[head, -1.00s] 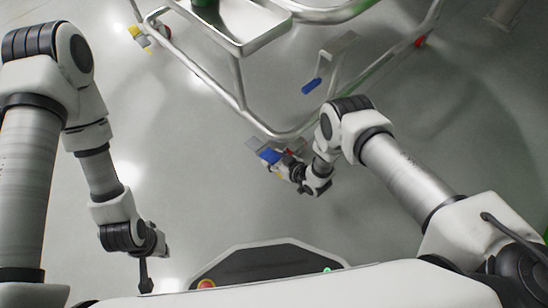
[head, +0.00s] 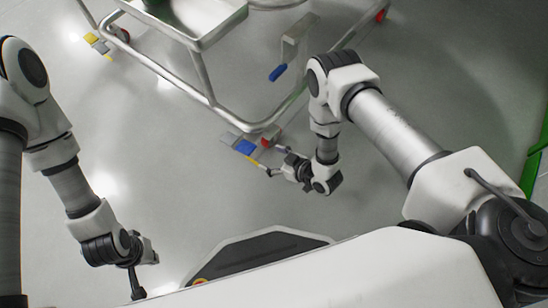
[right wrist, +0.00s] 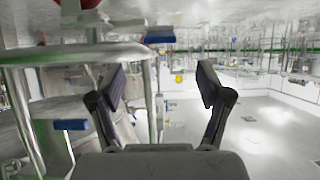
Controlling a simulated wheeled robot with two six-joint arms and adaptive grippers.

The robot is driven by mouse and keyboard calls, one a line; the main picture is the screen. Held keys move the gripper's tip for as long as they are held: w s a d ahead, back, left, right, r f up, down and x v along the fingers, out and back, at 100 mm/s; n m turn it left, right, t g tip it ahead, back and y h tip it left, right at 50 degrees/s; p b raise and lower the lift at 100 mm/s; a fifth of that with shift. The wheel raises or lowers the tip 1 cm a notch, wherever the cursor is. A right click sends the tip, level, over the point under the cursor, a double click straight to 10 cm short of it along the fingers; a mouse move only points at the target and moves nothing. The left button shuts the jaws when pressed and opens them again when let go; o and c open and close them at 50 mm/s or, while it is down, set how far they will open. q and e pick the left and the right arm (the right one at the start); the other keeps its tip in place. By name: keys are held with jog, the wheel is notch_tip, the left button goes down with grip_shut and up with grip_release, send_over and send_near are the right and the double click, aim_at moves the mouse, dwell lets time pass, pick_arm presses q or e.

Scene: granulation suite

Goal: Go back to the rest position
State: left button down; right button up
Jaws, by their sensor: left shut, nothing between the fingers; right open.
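My left gripper (head: 137,285) hangs at the lower left of the head view, shut and empty, pointing down over bare floor. My right gripper (head: 272,162) is right of centre in the head view, its fingers pointing left toward the cart's near corner. In the right wrist view the right gripper (right wrist: 161,88) has its two fingers spread wide, with nothing between them. Both hands are empty.
A steel tube-frame cart (head: 205,82) with a tray (head: 208,38) stands at the top. Its near caster has a blue pedal (head: 246,147), close to my right fingers. Another blue pedal (head: 278,72) hangs on the frame. Grey floor (head: 190,190) lies clear between my arms.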

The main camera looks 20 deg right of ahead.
jog(key=shift+s+d+r, duration=0.25)
dwell(0.3)
